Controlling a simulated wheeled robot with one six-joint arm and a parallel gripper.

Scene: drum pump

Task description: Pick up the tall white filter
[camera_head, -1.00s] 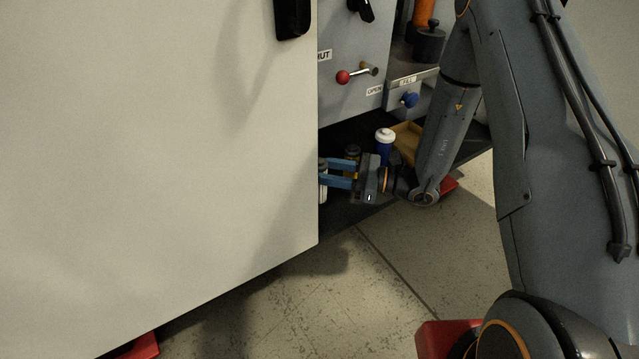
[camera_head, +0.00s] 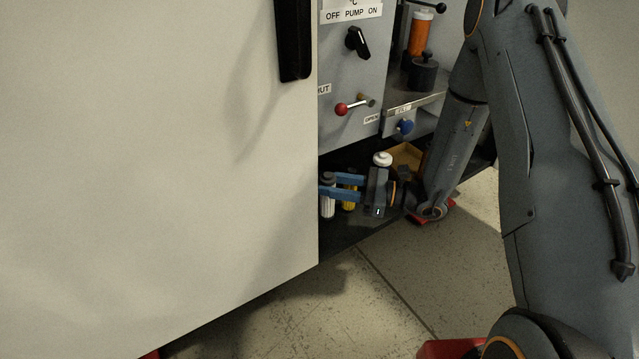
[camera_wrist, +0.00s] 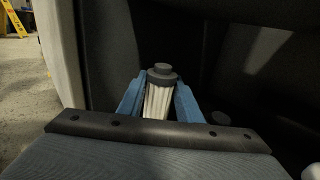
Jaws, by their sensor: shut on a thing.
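The tall white filter (camera_head: 327,204) stands upright on the dark shelf beside the big pale panel's edge. It has a grey cap and a ribbed white body, clear in the wrist view (camera_wrist: 157,100). My gripper (camera_head: 334,184) reaches in from the right with its blue fingers level. Its fingers lie on both sides of the filter (camera_wrist: 160,96) and are shut on it just below the cap. In the head view the fingertips cross the filter's upper part. I cannot tell whether its base touches the shelf.
A yellow item (camera_head: 350,200) stands just behind the fingers, and a white-capped container (camera_head: 382,159) stands farther back. A tan tray (camera_head: 405,157) is at the back right. The large pale panel (camera_head: 160,170) blocks the left. A red-knobbed lever (camera_head: 342,109) sticks out above.

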